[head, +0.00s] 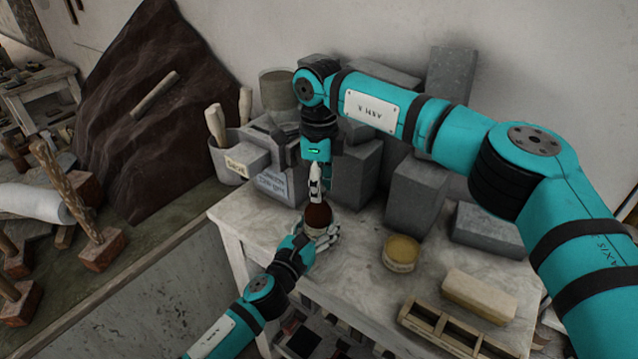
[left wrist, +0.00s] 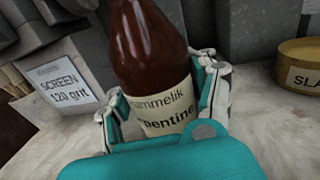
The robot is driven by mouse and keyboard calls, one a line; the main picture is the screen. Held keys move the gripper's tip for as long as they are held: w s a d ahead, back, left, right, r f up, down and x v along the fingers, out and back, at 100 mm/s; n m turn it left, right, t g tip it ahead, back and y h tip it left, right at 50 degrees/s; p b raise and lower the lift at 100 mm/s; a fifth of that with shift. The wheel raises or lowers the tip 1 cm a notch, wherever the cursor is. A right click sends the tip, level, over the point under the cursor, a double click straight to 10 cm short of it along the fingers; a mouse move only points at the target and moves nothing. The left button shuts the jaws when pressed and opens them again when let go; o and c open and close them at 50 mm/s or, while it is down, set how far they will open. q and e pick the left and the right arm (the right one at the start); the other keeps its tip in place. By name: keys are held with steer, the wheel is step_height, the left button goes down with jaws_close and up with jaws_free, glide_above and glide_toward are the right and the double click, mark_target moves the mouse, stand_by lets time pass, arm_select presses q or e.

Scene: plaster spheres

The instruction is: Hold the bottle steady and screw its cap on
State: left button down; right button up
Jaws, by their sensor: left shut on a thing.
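A dark brown bottle (head: 318,214) stands upright on the table near its left front part. In the left wrist view the bottle (left wrist: 152,52) shows a cream label with partly readable lettering, "pentine". My left gripper (head: 321,234) is shut around the bottle's lower body, with a finger on each side of the label in the left wrist view (left wrist: 165,100). My right gripper (head: 316,184) points straight down right above the bottle, its fingers at the bottle's top. The cap and the bottle's neck are hidden by those fingers, so I cannot tell whether they grip the cap.
Grey stone blocks (head: 416,192) stand behind the bottle. A labelled grey box (head: 273,186) is close on the left. A round yellow tin (head: 401,253), a pale block (head: 479,294) and a wooden divided tray (head: 455,330) lie to the right. Some bare table (head: 352,268) shows between bottle and tin.

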arm_select(q)
steer(key=shift+f, duration=0.1)
arm_select(e)
steer(key=shift+w+d, duration=0.1)
steer(key=shift+w, duration=0.05)
jaws_close()
steer(key=o, duration=1)
jaws_free()
steer(key=shift+r, duration=0.15)
step_height(320, 180, up, 12)
steer(key=shift+f, duration=0.1)
arm_select(q)
steer(key=shift+c, duration=1.1)
jaws_free()
steer(key=v, duration=1.2)
